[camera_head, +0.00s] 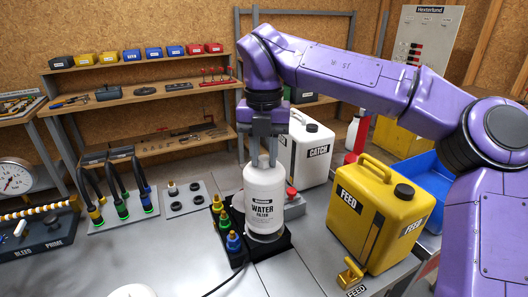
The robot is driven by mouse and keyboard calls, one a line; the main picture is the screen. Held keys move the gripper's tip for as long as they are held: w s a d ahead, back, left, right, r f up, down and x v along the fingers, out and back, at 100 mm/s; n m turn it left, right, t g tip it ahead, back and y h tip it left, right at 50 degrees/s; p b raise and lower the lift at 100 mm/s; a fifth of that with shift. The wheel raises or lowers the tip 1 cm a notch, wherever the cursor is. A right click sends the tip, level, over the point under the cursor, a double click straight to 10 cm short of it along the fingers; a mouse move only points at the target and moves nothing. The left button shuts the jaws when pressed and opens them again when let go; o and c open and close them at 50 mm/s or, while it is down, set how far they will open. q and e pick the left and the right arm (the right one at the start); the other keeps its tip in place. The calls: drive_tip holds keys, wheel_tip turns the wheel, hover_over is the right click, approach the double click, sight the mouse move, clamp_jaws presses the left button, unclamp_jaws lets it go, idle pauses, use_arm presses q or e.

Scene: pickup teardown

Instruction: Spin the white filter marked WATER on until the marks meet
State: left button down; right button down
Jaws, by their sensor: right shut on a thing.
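The white filter (264,195) labelled WATER FILTER stands upright on a dark base (275,245) near the middle of the bench. My right gripper (264,157) comes down from above and is shut on the narrow top of the white filter. The purple right arm arches in from the right. The alignment marks are too small to make out, and the gripper hides part of the filter's top. My left gripper is not in view.
A yellow FEED can (375,222) stands close on the right, with a white CATCH can (307,152) behind the filter. Colored fittings (234,241) sit just left of the filter. Looped hoses (118,190) stand further left. Bare bench (150,262) lies at front left.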

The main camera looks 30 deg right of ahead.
sight(264, 192)
drive_tip(key=shift+f+b, duration=0.6)
drive_tip(key=shift+s+f+b, duration=0.25)
drive_tip(key=shift+f+b, duration=0.2)
drive_tip(key=shift+b, duration=0.05)
drive_tip(key=shift+f, duration=0.1)
drive_tip(key=c, duration=1.1)
unclamp_jaws()
drive_tip(key=shift+s+d, duration=0.1)
drive_tip(key=shift+s, duration=0.05)
drive_tip(key=shift+c, duration=0.2)
drive_tip(key=shift+s+f+b, duration=0.15)
drive_tip(key=shift+f+b, duration=0.2)
drive_tip(key=shift+b, duration=0.15)
